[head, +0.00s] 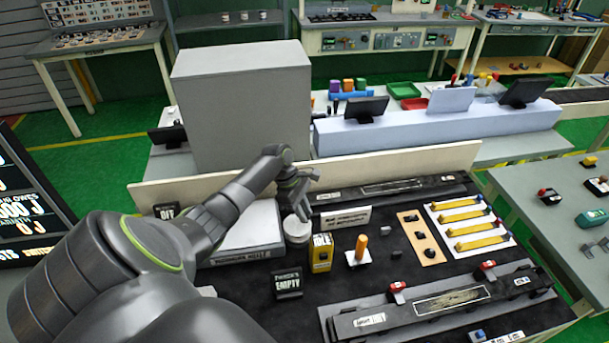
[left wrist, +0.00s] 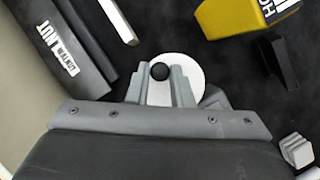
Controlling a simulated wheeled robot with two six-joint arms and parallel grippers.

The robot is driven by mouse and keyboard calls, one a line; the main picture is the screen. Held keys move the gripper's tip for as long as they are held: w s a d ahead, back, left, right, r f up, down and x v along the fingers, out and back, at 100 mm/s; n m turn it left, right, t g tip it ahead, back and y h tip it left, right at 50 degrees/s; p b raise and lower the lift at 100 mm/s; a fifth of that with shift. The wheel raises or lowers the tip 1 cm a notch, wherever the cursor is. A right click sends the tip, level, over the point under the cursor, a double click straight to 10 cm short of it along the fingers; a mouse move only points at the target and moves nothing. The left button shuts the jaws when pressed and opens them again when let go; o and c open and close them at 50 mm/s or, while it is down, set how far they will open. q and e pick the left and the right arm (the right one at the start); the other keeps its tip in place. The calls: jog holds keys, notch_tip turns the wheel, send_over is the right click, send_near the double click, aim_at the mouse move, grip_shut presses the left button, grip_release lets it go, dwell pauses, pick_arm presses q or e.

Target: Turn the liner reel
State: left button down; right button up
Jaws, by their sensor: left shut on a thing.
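The liner reel (head: 297,232) looks like a short white cylinder on the dark mat, left of the yellow box. In the left wrist view it shows as a white disc (left wrist: 190,62) with a dark round knob (left wrist: 160,71) on top. My left gripper (head: 301,208) reaches down over the reel from above. In the left wrist view its two grey fingers (left wrist: 160,84) stand on either side of the knob, shut on it. The fingers hide part of the disc. My right gripper is in neither view.
A yellow box (head: 320,254) stands close right of the reel, with an orange peg on a white base (head: 357,252) beyond it. A black "EMPTY" bin (head: 288,284) is in front. A grey-white block (head: 250,228) lies left. Long trim fixtures (head: 440,304) lie front right.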

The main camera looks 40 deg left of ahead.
pick_arm(q)
jog(key=n+t, duration=0.1)
jog(key=n, duration=0.2)
jog(key=a+n+t+y, duration=0.1)
jog(key=n, duration=0.2)
jog(key=shift+a+n, duration=0.2)
jog(key=shift+n, duration=0.1)
jog(key=n, duration=0.2)
jog(key=n+y, duration=0.1)
jog(key=n, duration=0.1)
jog(key=a+n+t+y, duration=0.1)
jog(key=shift+s+n, duration=0.35)
jog(key=shift+n, duration=0.05)
jog(key=c, duration=1.3)
grip_release()
